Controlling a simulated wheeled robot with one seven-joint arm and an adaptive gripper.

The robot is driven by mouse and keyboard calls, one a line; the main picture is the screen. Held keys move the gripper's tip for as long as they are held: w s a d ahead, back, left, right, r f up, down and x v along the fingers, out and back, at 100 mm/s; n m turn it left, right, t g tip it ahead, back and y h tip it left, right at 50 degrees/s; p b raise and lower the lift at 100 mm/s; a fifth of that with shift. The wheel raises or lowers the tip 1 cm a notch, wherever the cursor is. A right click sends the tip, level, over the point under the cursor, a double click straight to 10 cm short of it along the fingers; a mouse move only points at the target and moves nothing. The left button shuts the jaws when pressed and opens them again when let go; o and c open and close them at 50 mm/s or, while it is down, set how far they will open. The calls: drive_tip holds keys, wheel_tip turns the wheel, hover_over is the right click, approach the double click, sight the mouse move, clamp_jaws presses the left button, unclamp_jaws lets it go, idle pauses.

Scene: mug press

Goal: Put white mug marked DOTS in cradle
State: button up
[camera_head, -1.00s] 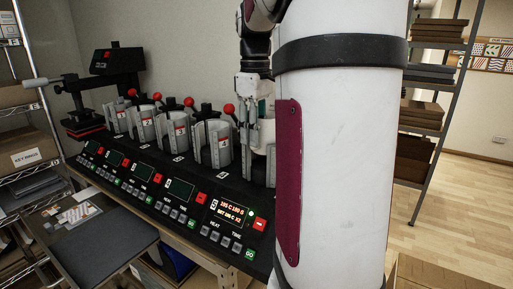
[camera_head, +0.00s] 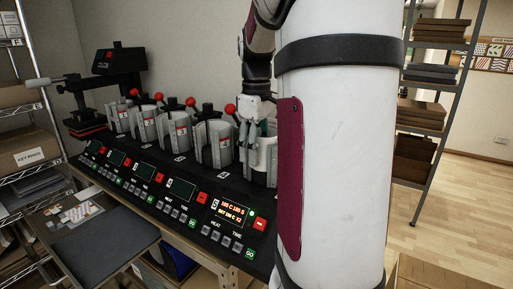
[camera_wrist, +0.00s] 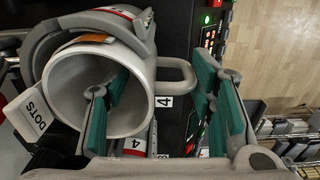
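The white mug (camera_wrist: 148,95) is seen from above in the wrist view, with its handle toward the right. A white tag reading DOTS (camera_wrist: 30,113) is at its left. The grey curved cradle (camera_wrist: 55,47) wraps part of the mug. How deep the mug sits is hard to tell. My gripper (camera_wrist: 162,103) is open, with one green-padded finger inside the mug's mouth and the other outside beyond the handle. In the head view my gripper (camera_head: 254,128) is over the rightmost cradle, where the mug (camera_head: 263,154) shows, partly hidden by my column.
Several more cradles with red-knobbed levers (camera_head: 212,142) stand in a row to the left on the black press (camera_head: 150,190). A lit display (camera_head: 231,213) is in front of the rightmost station. A heat press (camera_head: 105,85) stands at the far left. Shelves (camera_head: 425,110) are at right.

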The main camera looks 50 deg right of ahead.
drive_tip(key=shift+r, duration=0.1)
wheel_tip(320, 180, up, 12)
drive_tip(key=shift+b, duration=0.35)
drive_tip(key=shift+o, duration=0.4)
drive_tip(key=shift+r, duration=0.1)
drive_tip(key=o, duration=1)
drive_tip(key=shift+o, duration=0.2)
wheel_tip(320, 180, up, 8)
drive_tip(key=shift+f, duration=0.25)
drive_tip(key=shift+a, duration=0.1)
